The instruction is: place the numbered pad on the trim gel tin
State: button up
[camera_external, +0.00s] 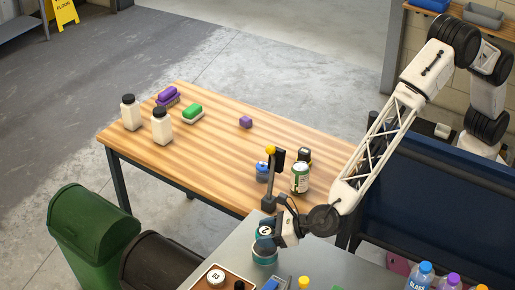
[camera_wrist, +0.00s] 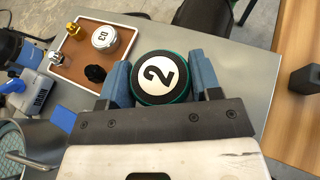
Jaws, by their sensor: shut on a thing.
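The numbered pad (camera_wrist: 160,74) is a round dark pad with a white disc and a black 2. It is between the blue fingers of my gripper (camera_wrist: 161,78), which is shut on it. In the external view the pad (camera_external: 264,231) is at my gripper (camera_external: 270,233), near the grey table's back edge. A teal tin (camera_external: 263,256) is directly below the pad, probably the trim gel tin; its label is not readable. Any gap between pad and tin is too small to tell. In the wrist view the pad hides most of what lies under it; a teal-green rim shows around it.
A brown tray (camera_wrist: 75,72) with a white 03 jar (camera_wrist: 105,39) and small knobs is left of the pad. Bottles (camera_external: 425,272) stand at lower right.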

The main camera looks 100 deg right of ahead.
jog(key=shift+f, duration=1.7)
jog(key=shift+f, duration=0.15)
jog(key=o, duration=0.9)
jog(key=shift+v, duration=0.75)
jog(key=v, duration=1)
jog(key=shift+s+r, duration=0.2)
jog(key=shift+r, duration=0.1)
